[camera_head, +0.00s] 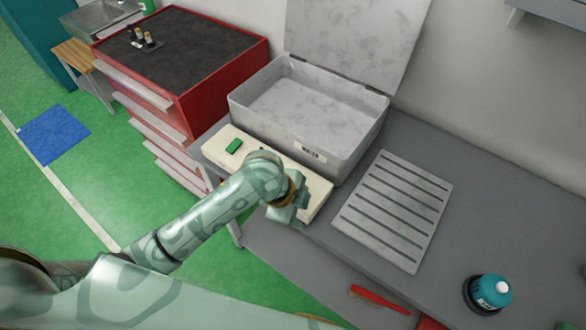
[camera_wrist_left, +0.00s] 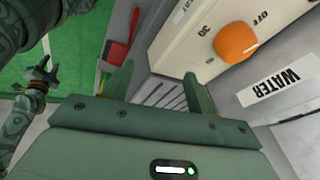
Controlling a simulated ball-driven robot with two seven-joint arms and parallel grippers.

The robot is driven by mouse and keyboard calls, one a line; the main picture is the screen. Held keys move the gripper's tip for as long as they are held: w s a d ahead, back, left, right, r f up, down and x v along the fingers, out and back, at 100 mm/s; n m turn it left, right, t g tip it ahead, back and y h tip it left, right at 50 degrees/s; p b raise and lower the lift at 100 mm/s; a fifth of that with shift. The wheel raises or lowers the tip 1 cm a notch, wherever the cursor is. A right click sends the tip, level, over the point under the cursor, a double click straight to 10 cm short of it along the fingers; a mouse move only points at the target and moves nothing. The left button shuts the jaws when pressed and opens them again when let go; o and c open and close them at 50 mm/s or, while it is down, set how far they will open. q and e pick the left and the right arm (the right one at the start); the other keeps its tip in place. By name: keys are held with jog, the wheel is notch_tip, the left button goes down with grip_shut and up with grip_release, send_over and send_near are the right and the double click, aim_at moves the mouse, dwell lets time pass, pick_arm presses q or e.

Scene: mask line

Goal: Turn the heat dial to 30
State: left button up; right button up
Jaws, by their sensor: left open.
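The heat dial (camera_wrist_left: 236,42) is an orange knob on a cream panel (camera_wrist_left: 190,40), in the upper right of the left wrist view. Printed marks "30" and "OFF" show beside it. In the head view the cream panel (camera_head: 318,187) runs along the front of a grey tank, and my arm hides the dial. My left gripper (camera_head: 286,211) is over the panel's right part. In the left wrist view its two fingers (camera_wrist_left: 158,88) are apart with nothing between them. The dial lies outside them, beyond the right finger. My right gripper (camera_wrist_left: 42,76) shows small at the left, its jaws unclear.
The grey tank (camera_head: 357,135) has its lid (camera_head: 350,35) raised. A green button (camera_head: 234,146) is on the panel's left. A slotted plate (camera_head: 395,208) lies on the bench to the right, with a teal-capped bottle (camera_head: 489,291) farther right. A red cabinet (camera_head: 225,85) stands left.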

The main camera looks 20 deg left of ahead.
pick_arm(q)
jog(key=shift+w+d+r+m+g, duration=0.25)
jog(key=shift+w+m+g, duration=0.1)
jog(key=shift+w+m, duration=0.25)
jog(key=shift+w+d+r+m+g, duration=0.15)
jog(key=shift+w+r+m+g, duration=0.15)
jog(key=shift+w+m, duration=0.25)
jog(key=w+m, duration=0.1)
jog(key=w+a+r+m+g, duration=0.1)
jog(key=w+r+m+g, duration=0.1)
jog(key=shift+a+r, duration=0.2)
jog(key=shift+a, duration=0.1)
jog(key=w+a+r+m+g, duration=0.3)
jog(key=w+a+r, duration=0.5)
jog(key=r, duration=0.4)
jog(key=shift+t+y, duration=0.25)
jog(key=shift+y, duration=0.05)
jog(key=b+x, duration=0.1)
jog(key=x, duration=1.5)
jog(key=shift+s+f, duration=0.2)
jog(key=shift+s, duration=0.05)
pick_arm(e)
jog(key=shift+w+d+f, duration=0.25)
jog(key=shift+w+f, duration=0.1)
jog(key=shift+f, duration=0.3)
pick_arm(q)
jog(key=shift+n, duration=0.25)
jog(key=c, duration=1)
